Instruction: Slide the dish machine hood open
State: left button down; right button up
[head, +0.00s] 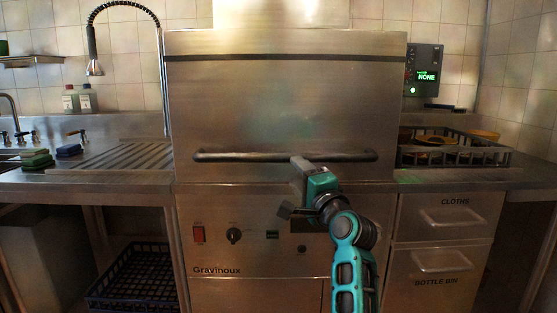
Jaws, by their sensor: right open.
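The dish machine hood (285,105) is a large steel box in the middle of the head view. Its lower edge sits down near counter level, so the hood is closed. A long dark horizontal bar handle (235,156) runs across the lower front of the hood. My right gripper (299,165) is at the bar, right of its middle, with the fingertips overlapping it in the picture. It is open; whether it touches the bar is not clear. My left gripper is not in view.
Below the hood is a control panel (215,262) with a red switch and knob. A dish rack (455,155) with dishes stands right, above the drawers (440,215).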

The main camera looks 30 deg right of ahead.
aim_at(284, 160)
jog(key=b+x, duration=0.1)
jog(key=x, duration=0.8)
jog(key=shift+w, duration=0.15)
jog(key=shift+c, duration=0.3)
jog(key=shift+a, duration=0.1)
grip_shut()
